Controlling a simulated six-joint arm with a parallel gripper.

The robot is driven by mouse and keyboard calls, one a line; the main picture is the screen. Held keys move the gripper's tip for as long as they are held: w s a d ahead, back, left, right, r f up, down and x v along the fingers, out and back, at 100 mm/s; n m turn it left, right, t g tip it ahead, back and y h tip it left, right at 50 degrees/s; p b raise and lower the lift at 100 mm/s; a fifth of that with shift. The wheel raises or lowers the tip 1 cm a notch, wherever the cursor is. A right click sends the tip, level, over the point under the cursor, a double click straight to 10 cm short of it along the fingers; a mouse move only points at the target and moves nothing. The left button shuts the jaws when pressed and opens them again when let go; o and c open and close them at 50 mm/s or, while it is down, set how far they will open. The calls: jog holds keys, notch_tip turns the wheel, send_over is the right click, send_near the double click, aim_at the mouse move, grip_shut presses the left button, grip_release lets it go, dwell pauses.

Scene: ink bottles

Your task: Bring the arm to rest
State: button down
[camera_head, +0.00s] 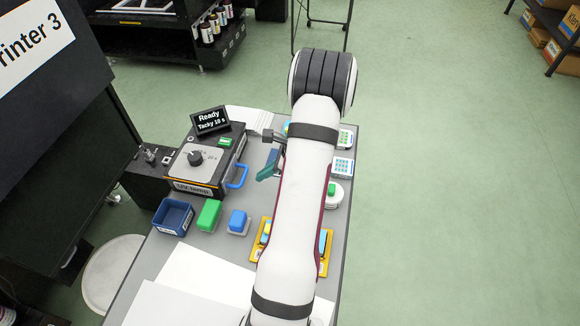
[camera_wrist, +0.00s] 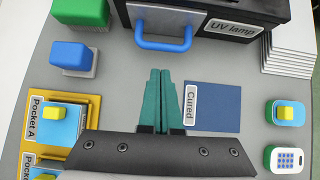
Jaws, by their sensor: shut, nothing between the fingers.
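My gripper (camera_wrist: 159,75) is shut and empty, its teal fingers together in the wrist view. The fingers hang over the grey table (camera_wrist: 125,75), just left of the dark blue mat labelled Cured (camera_wrist: 215,105). In the head view my gripper (camera_head: 267,172) shows to the right of the UV lamp box (camera_head: 197,165), apart from its blue handle (camera_head: 238,177). My white arm crosses the table in the head view and hides part of it.
A yellow tray (camera_wrist: 93,105) labelled Pocket A holds blue pieces with yellow tops. A blue block (camera_wrist: 72,55), a green block (camera_head: 209,214) and a dark blue bin (camera_head: 173,216) stand near the lamp. A blue-and-yellow piece (camera_wrist: 285,113) and a white keypad (camera_wrist: 285,160) sit at right.

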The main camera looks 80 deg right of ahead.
jog(key=v, duration=1)
jog(key=w+a+r+n+g+y, duration=0.2)
jog(key=w+a+r+n, duration=0.3)
jog(key=w+a, duration=0.4)
jog(key=w+a+r+n+g+y, duration=0.25)
jog(key=w+a+n, duration=0.45)
jog(key=a, duration=0.4)
jog(key=s+a+r+n+g+h, duration=0.1)
jog(key=s+a+r+n, duration=0.1)
jog(key=a+n, duration=0.45)
jog(key=s+a+r+n+g, duration=0.15)
jog(key=a+n, duration=0.25)
jog(key=a, duration=0.6)
jog(key=s+a+n+g+h, duration=0.1)
jog(key=s+a+n+h, duration=0.1)
jog(key=s+a+n, duration=0.4)
jog(key=shift+s+f+n, duration=0.3)
jog(key=shift+s+n, duration=0.3)
jog(key=shift+n, duration=0.35)
